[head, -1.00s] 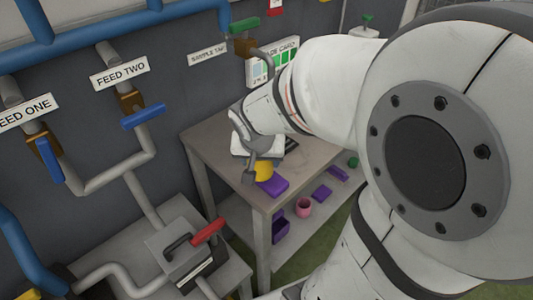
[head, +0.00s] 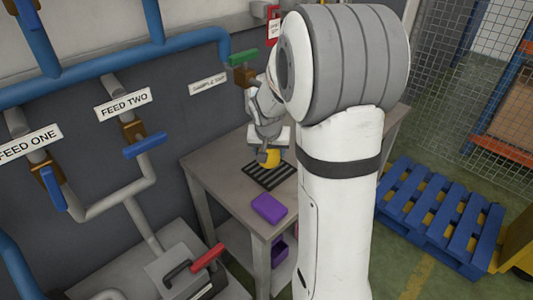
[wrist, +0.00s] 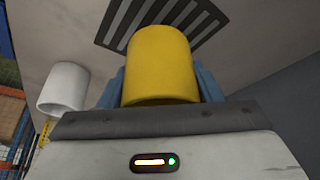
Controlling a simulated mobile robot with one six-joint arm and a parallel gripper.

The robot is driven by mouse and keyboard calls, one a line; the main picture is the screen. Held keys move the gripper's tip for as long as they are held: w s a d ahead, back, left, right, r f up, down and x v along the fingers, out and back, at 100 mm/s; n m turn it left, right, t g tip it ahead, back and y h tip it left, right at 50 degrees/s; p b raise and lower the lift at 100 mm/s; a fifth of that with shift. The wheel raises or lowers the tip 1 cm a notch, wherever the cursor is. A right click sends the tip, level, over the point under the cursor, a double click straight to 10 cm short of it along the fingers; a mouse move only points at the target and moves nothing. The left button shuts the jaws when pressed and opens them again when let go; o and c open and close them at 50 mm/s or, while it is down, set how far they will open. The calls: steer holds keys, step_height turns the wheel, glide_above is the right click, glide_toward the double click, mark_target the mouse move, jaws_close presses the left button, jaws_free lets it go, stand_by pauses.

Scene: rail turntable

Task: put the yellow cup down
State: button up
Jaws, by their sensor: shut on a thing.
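The yellow cup (wrist: 158,62) is between the blue-grey fingers of my gripper (wrist: 160,88) in the wrist view. My gripper is shut on the cup. The grate (head: 270,176) also shows behind the cup in the wrist view (wrist: 190,25). I cannot tell whether the cup touches the grate or hangs above it.
A purple block (head: 269,208) lies near the table's front corner. A white cup (wrist: 64,88) stands left of the yellow cup in the wrist view. Pipes with a blue valve handle (head: 145,145) and a green valve handle (head: 243,58) line the wall. A blue pallet (head: 440,215) lies on the floor at right.

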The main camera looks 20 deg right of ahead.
mark_target(270, 158)
steer(key=shift+w+d, duration=0.15)
steer(key=shift+w, duration=0.15)
steer(key=shift+f, duration=1.75)
steer(key=shift+f, duration=0.2)
steer(key=o, duration=0.9)
steer(key=shift+o, duration=0.2)
steer(key=shift+r, duration=0.1)
